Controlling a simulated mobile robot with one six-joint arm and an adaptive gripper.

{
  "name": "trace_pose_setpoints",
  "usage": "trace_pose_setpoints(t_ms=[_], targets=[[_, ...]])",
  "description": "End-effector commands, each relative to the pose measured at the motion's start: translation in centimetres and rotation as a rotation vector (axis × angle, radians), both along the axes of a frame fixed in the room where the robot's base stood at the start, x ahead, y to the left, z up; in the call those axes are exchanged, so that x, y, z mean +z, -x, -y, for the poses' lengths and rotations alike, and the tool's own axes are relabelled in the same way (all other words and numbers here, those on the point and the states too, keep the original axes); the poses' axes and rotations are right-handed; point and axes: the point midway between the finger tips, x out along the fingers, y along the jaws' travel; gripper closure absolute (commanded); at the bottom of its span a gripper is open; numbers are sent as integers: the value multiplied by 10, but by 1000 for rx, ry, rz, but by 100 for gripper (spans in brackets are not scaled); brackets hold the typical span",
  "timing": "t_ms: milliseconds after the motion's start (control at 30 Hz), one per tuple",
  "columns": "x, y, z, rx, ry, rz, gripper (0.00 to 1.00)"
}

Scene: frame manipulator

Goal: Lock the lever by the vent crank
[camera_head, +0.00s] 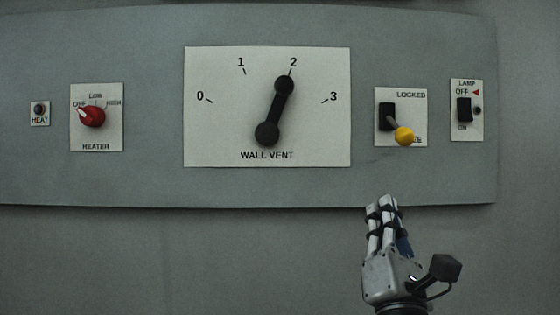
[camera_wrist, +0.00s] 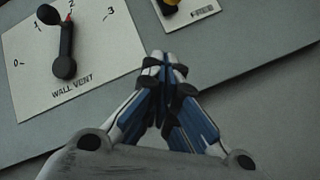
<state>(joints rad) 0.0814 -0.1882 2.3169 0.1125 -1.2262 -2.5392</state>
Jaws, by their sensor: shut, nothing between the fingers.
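The lever (camera_head: 404,136) has a yellow knob on a grey stem, set on a white plate beside the wall vent plate. It points down and to the right, away from the LOCKED label (camera_head: 411,95), and its knob covers part of the lower label. The black vent crank (camera_head: 275,109) points at 2. My gripper (camera_head: 381,202) is shut and empty, just below the panel's lower edge and below the lever. In the wrist view, my gripper (camera_wrist: 166,58) shows shut, with the vent crank (camera_wrist: 66,48) to the left and the yellow knob (camera_wrist: 171,4) cut off at the top edge.
A red heater knob (camera_head: 92,116) and a small heat indicator (camera_head: 39,109) are at the left of the grey panel (camera_head: 300,188). A black lamp switch (camera_head: 464,110) is right of the lever, close to it. The wall below the panel is bare.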

Motion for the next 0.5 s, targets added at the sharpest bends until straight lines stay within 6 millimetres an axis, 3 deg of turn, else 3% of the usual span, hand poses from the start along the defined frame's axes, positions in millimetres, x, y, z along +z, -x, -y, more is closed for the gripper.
trace_pose_setpoints(t_ms=[167,500], targets=[[14,-17,4,-1,0,1,100],[58,-73,16,1,1,1,100]])
